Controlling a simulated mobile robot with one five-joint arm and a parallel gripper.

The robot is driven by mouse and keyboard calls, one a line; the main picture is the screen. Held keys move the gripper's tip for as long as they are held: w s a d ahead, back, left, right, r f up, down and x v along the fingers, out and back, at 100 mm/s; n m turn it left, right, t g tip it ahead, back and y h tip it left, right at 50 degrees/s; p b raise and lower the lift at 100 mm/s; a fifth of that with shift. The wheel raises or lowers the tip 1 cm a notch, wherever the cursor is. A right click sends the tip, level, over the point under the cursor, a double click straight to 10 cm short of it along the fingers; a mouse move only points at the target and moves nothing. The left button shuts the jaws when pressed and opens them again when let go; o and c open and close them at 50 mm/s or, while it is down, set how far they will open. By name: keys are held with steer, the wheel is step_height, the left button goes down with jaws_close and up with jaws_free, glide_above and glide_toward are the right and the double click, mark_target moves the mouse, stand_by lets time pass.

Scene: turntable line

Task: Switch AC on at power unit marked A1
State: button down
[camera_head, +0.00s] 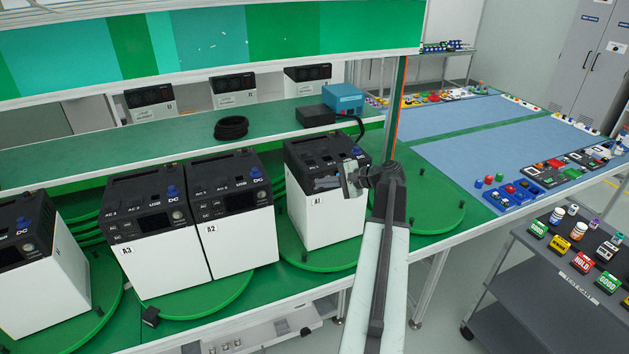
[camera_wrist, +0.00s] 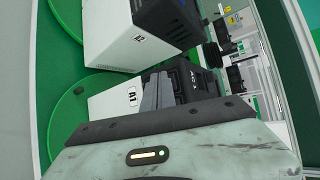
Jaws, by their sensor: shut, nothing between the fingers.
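The power unit marked A1 (camera_head: 327,217) is a white box with a black top panel on a green turntable, right of the unit marked A2. My gripper (camera_head: 350,181) is shut and empty at the upper front of A1, in front of its dark control panel. The gripper hides most of that panel, so its AC switch cannot be made out. In the wrist view the gripper fingers (camera_wrist: 158,90) point at A1 (camera_wrist: 110,99), overlapping its dark panel. I cannot tell whether they touch it.
Units A2 (camera_head: 240,240) and A3 (camera_head: 158,262) stand to the left on another turntable. A shelf behind holds a black cable coil (camera_head: 231,127) and a blue device (camera_head: 343,98). A grey cart (camera_head: 545,285) with labelled items stands at the right.

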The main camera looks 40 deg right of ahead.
steer(key=shift+w+d, duration=0.1)
steer(key=shift+w, duration=0.2)
steer(key=shift+s, duration=0.15)
stand_by(0.5)
steer(key=shift+s+a, duration=0.3)
steer(key=shift+s, duration=0.25)
steer(key=s, duration=0.1)
steer(key=s+a, duration=0.1)
steer(key=s, duration=0.1)
steer(key=s+a, duration=0.1)
steer(key=shift+s, duration=0.3)
stand_by(0.6)
